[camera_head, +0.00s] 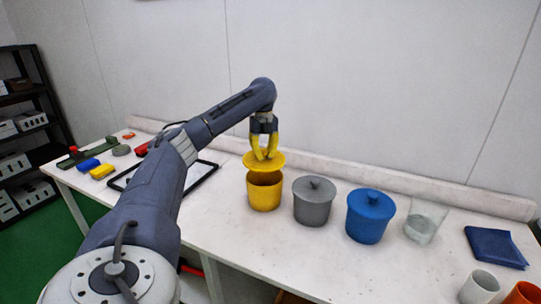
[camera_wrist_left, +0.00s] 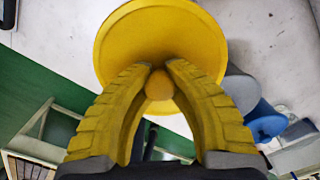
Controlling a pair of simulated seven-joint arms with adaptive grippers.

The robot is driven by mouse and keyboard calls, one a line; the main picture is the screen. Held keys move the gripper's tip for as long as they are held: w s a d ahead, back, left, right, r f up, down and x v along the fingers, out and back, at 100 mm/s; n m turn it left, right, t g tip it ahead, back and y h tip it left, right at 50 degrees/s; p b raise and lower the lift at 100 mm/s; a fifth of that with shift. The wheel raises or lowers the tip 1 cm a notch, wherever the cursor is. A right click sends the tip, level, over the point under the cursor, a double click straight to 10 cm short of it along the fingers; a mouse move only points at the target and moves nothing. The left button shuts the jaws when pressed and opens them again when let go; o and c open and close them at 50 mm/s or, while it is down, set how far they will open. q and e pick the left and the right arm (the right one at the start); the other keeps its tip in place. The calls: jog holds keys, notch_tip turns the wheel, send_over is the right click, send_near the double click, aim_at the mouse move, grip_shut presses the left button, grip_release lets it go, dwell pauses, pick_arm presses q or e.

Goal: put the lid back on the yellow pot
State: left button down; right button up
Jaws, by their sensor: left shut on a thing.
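The yellow pot (camera_head: 265,192) stands open on the white table, left of the grey pot. My left gripper (camera_head: 264,153) is shut on the knob of the yellow lid (camera_head: 264,161) and holds the lid just above the pot's mouth. A dark gap shows between lid and rim at the front. In the left wrist view the lid (camera_wrist_left: 160,40) lies beyond my yellow fingers (camera_wrist_left: 160,78), with its round knob (camera_wrist_left: 159,85) between the fingertips. The lid hides the pot in that view. My right gripper does not show.
A grey lidded pot (camera_head: 314,207) and a blue lidded pot (camera_head: 370,221) stand to the right. Further right are a clear beaker (camera_head: 425,222), a folded blue cloth (camera_head: 495,247) and a white cup (camera_head: 480,287). A black-rimmed tray (camera_head: 205,173) lies left, partly behind my arm.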

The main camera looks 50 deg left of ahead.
pick_arm(q)
jog(key=shift+f, duration=3.1)
jog(key=shift+f, duration=0.3)
dwell(0.4)
jog(key=c, duration=0.7)
grip_release()
jog(key=shift+r, duration=0.15)
jog(key=shift+r, duration=3.35)
